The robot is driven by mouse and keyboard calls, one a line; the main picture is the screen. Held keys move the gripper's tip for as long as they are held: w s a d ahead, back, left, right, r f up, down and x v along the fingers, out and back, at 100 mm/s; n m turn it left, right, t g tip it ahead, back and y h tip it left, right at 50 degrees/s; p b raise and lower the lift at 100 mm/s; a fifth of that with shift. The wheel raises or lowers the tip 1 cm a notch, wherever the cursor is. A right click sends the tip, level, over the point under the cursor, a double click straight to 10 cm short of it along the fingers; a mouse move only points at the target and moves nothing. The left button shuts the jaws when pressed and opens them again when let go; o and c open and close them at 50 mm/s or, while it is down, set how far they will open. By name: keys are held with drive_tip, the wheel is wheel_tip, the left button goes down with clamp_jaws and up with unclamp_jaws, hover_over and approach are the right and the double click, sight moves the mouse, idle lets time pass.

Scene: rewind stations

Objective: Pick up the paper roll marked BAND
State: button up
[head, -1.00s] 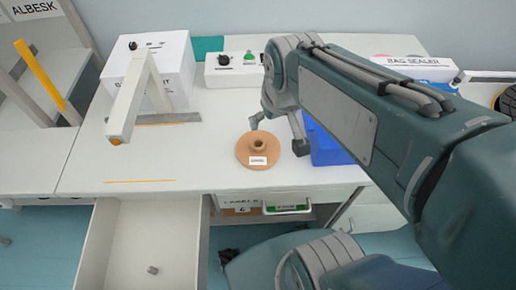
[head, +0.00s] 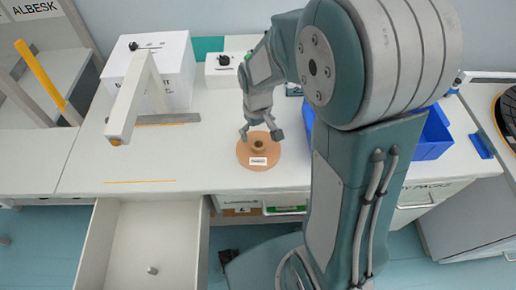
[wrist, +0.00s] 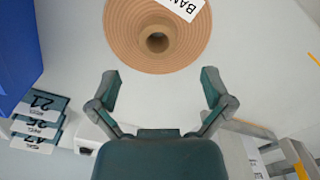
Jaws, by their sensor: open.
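The brown paper roll (head: 259,155) lies flat on the white bench, with a short core standing up at its middle and a white label on its near side. In the wrist view the roll (wrist: 125,40) is at the top, and its label shows the letters "BAN", cut off by the frame edge. My gripper (head: 261,130) is at the roll's far side in the head view, with its fingers above it. In the wrist view my gripper (wrist: 160,85) is open and empty, and the core lies ahead of the fingertips. I cannot tell the height between them.
A blue bin (head: 432,135) stands right of my arm. A white box (head: 160,65) and a grey angled post (head: 137,100) stand at the left. An open drawer (head: 140,235) juts out in front.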

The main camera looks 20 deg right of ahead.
sight(258, 144)
wheel_tip(258, 144, down, 6)
drive_tip(key=shift+w+f, duration=0.1)
drive_tip(key=c, duration=1.4)
